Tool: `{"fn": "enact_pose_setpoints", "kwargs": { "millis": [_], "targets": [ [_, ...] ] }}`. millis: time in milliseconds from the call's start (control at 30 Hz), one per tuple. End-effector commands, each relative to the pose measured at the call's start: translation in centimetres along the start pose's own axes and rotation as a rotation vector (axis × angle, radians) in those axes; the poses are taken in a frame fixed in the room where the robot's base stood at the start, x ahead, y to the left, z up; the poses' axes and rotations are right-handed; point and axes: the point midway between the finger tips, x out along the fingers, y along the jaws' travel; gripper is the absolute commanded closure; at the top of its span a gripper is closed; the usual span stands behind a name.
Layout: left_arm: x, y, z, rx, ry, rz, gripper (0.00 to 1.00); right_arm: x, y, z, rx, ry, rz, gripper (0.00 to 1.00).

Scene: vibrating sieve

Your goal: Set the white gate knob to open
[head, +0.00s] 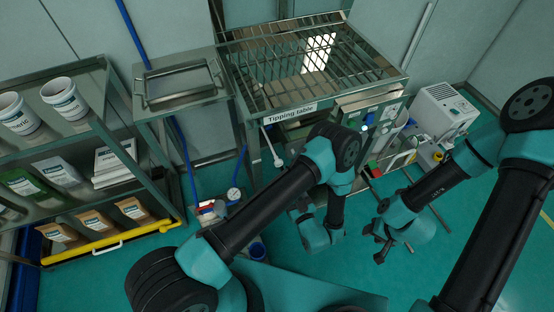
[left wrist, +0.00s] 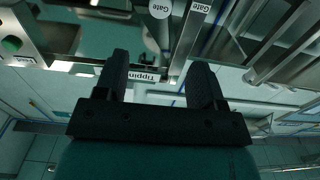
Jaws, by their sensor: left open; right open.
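A white round knob face marked "Gate" (left wrist: 159,9) shows at the top edge of the left wrist view, partly cut off. A white "Gate" label (left wrist: 200,6) is to its right. In the head view I cannot pick out the knob for certain. My left gripper (left wrist: 160,76) is open, with nothing between its fingers; the knob appears above and beyond the fingertips, apart from them. In the head view this gripper is mostly hidden by my left arm. My right gripper (head: 383,243) is open and empty, in front of the equipment at the right.
The metal tipping table (head: 240,75) with its grate stands at the back centre. A side table with a tray (head: 180,83) is to its left. A shelf (head: 97,68) with tubs and bags fills the left. A white machine (head: 441,108) stands at the right.

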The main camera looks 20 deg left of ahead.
Motion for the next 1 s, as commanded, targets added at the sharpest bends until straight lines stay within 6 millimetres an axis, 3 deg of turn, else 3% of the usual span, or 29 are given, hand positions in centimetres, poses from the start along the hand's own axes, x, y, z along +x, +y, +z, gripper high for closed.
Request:
{"fn": "enact_pose_setpoints", "kwargs": {
  "millis": [367,1000],
  "targets": [
    [1.6,0.0,0.0,-0.002,-0.003,-0.002,0.37,0.0,0.0,0.0,0.0,0.0,0.0,0.57],
    [12.1,-0.1,0.0,-0.002,-0.002,-0.004,0.37,0.0,0.0,0.0,0.0,0.0,0.0,0.57]
  ]
}}
